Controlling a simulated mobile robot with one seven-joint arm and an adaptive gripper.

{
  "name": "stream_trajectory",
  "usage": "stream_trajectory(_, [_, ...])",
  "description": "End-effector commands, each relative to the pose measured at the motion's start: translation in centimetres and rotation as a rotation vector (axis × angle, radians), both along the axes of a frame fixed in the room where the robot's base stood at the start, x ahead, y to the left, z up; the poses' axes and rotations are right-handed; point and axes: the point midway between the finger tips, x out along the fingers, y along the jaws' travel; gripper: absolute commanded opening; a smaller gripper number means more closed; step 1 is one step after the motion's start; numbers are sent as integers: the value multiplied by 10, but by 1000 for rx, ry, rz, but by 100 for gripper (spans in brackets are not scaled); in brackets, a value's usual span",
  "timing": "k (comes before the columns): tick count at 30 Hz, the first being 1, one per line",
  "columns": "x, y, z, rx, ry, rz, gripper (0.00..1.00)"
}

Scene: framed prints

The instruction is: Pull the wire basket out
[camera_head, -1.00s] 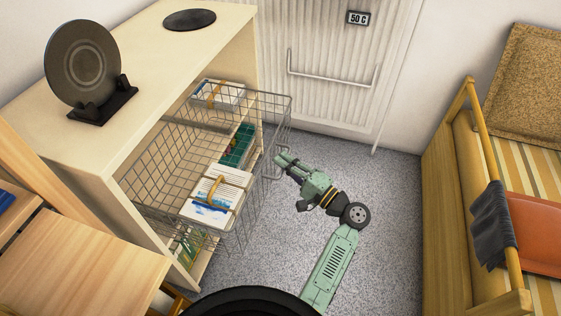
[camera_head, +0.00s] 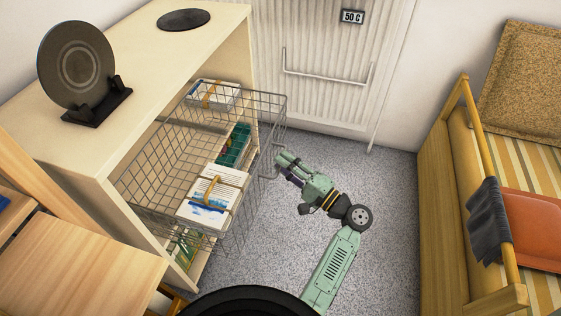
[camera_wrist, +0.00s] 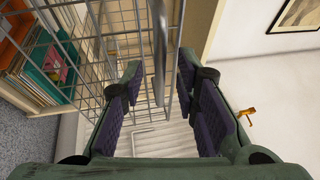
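The wire basket (camera_head: 150,165) stands well out from the cream shelf unit, in the head view. Its grey mesh also shows at the left in the wrist view (camera_wrist: 115,30). Its front handle (camera_head: 266,168) faces my gripper (camera_head: 283,160). In the wrist view the handle bar (camera_wrist: 159,45) runs upright between the two spread fingers, with clear gaps on both sides. My gripper is open and not shut on the bar. A strapped stack of papers (camera_head: 212,200), a green item (camera_head: 234,146) and another strapped stack (camera_head: 213,94) are in or below the basket.
The shelf unit (camera_head: 120,150) carries a dark disc on a stand (camera_head: 78,68) and a flat dark disc (camera_head: 184,19). A ribbed radiator (camera_head: 325,60) stands behind. A wooden seat (camera_head: 75,265) is at left, a striped couch (camera_head: 510,190) at right. Grey floor (camera_head: 390,220) is free between.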

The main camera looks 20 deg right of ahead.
Motion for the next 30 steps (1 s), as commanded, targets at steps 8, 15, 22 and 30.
stream_trajectory(8, [-49,-34,-11,1,1,-5,28])
stream_trajectory(15, [-78,-52,-16,0,0,-2,28])
stream_trajectory(22, [-85,-56,-18,0,0,0,28])
stream_trajectory(30, [-85,-56,-18,-1,1,0,28])
